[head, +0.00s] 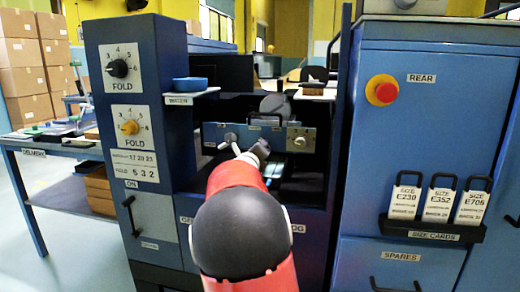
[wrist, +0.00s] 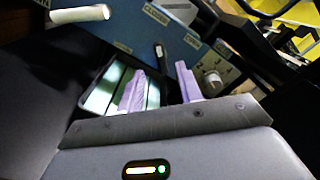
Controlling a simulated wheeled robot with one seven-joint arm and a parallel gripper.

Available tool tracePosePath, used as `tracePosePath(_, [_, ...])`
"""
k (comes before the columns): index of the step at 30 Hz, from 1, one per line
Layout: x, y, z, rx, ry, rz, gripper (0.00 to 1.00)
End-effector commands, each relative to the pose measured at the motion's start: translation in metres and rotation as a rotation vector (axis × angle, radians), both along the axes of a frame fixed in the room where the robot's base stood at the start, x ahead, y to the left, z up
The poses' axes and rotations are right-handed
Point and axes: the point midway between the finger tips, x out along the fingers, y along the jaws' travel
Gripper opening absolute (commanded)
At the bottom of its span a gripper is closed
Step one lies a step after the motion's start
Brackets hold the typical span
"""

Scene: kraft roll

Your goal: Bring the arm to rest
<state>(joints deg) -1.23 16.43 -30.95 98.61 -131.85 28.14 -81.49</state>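My red and black arm (head: 240,225) reaches forward from the bottom middle of the head view into the dark bay of a blue machine (head: 185,150). My gripper (head: 238,149) is small there, in front of the machine's inner panel. I cannot tell from these views how close the fingertips are to the panel.
Blue posts wall the bay on both sides. A red stop button (head: 382,90) and a rack of size cards (head: 432,228) are on the right cabinet. Dials (head: 118,68) are on the left column. A blue table (head: 50,145) and cartons (head: 35,70) stand far left.

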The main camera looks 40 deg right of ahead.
Motion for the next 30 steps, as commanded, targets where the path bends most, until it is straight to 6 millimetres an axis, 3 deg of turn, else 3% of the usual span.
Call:
tracePosePath(6, [-0.008,0.010,0.000,0.000,0.000,0.000,0.35])
tracePosePath(23, [-0.013,0.010,0.001,0.032,-0.029,-0.009,0.35])
tracePosePath(26, [-0.030,0.014,0.002,0.167,-0.149,-0.042,0.35])
tracePosePath(30, [-0.077,0.030,-0.005,0.539,-0.473,-0.151,0.35])
